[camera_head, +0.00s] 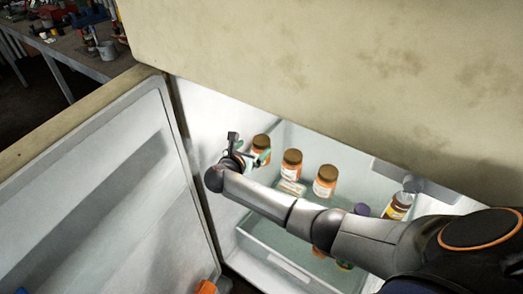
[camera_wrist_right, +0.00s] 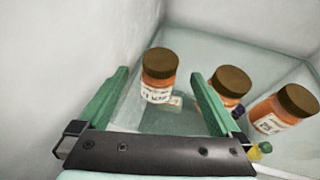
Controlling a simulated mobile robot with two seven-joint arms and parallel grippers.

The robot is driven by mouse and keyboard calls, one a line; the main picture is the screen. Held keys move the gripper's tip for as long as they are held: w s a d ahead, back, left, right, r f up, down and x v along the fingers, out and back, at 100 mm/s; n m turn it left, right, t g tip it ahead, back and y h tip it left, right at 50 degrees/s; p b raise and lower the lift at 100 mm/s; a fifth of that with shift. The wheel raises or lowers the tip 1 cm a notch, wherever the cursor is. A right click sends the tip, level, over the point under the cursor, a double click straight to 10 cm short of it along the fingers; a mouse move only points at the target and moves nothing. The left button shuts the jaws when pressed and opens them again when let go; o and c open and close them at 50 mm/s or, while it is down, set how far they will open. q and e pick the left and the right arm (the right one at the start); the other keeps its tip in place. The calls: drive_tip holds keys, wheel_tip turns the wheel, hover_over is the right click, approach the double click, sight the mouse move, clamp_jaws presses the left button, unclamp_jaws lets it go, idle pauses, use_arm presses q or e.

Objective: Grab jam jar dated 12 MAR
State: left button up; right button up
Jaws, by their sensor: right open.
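Three orange jam jars with brown lids stand in a row inside the open fridge: a left jar (camera_head: 262,142), a middle jar (camera_head: 292,162) and a right jar (camera_head: 325,181). Their white labels carry print too small to read surely, so I cannot tell which is dated 12 MAR. My right gripper (camera_head: 248,155) is open beside the left jar. In the right wrist view, one jar (camera_wrist_right: 158,80) appears between and beyond the green fingertips, apparently ungripped. Another jar (camera_wrist_right: 231,83) is just right of the right finger, with a third jar (camera_wrist_right: 285,108) farther right. My left gripper is out of view.
The fridge door (camera_head: 95,200) stands open at the left. The fridge side wall (camera_wrist_right: 75,50) is close to my right gripper. A bottle (camera_head: 398,205) with a yellowish label stands at the right. Other containers are partly hidden under my arm. A workbench (camera_head: 95,60) is far left.

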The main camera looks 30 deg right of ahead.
sight(261, 141)
drive_tip(key=b+x, duration=0.1)
drive_tip(key=x, duration=0.4)
drive_tip(key=shift+w+d, duration=0.1)
drive_tip(key=shift+d, duration=0.15)
drive_tip(key=shift+f, duration=0.1)
clamp_jaws()
idle(0.5)
